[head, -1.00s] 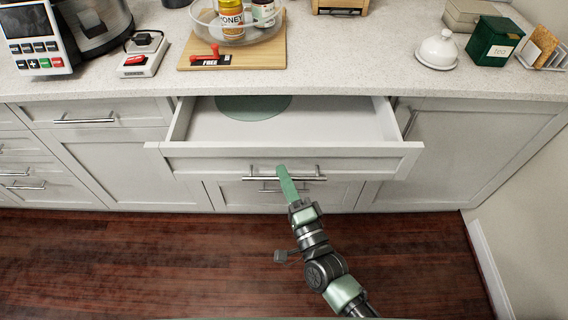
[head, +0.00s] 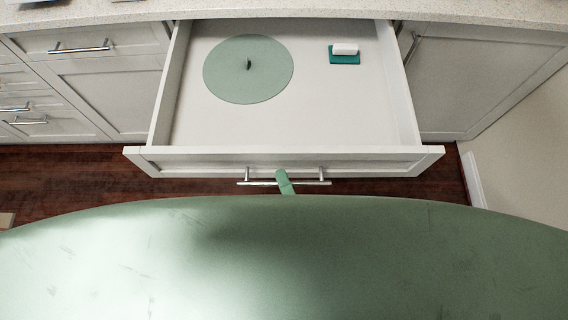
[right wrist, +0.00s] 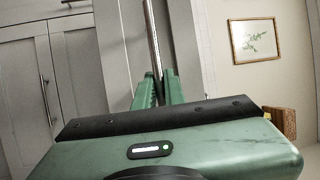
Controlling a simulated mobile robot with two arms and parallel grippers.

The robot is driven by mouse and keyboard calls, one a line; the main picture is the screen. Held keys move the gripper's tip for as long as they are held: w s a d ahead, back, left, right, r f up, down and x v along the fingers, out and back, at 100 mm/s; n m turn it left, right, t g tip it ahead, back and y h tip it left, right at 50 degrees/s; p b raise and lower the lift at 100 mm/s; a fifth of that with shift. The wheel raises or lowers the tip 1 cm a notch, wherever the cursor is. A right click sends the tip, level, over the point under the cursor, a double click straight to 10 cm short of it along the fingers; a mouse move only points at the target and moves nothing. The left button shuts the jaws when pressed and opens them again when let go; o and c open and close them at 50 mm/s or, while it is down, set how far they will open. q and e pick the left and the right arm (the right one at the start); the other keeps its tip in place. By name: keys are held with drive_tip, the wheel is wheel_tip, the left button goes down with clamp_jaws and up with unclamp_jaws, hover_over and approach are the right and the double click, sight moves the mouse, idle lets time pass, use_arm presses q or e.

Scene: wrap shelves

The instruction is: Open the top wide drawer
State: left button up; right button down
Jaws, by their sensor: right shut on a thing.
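The top wide drawer (head: 285,157) is white and pulled far out from the cabinet below the counter. Its inside shows a round green lid (head: 248,70) with a dark knob and a small teal item with a white top (head: 344,54). My right gripper (head: 284,181) is at the middle of the drawer's metal bar handle (head: 258,183). In the right wrist view, its green fingers (right wrist: 157,88) are shut around the bar (right wrist: 152,40). My own green body hides most of the right arm. The left gripper is not in view.
The counter edge (head: 300,14) runs along the top. Closed cabinet doors and drawers with bar handles (head: 80,48) stand on the left, and a closed cabinet door (head: 480,75) on the right. A wall (head: 525,140) bounds the right side. Dark wood floor (head: 60,180) shows below.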

drive_tip(key=shift+s, duration=0.25)
drive_tip(key=c, duration=1.8)
unclamp_jaws()
drive_tip(key=shift+o, duration=0.2)
drive_tip(key=shift+f, duration=0.1)
drive_tip(key=b+v, duration=0.1)
drive_tip(key=v, duration=0.6)
drive_tip(key=shift+s+d+b, duration=0.15)
drive_tip(key=shift+s+b, duration=0.2)
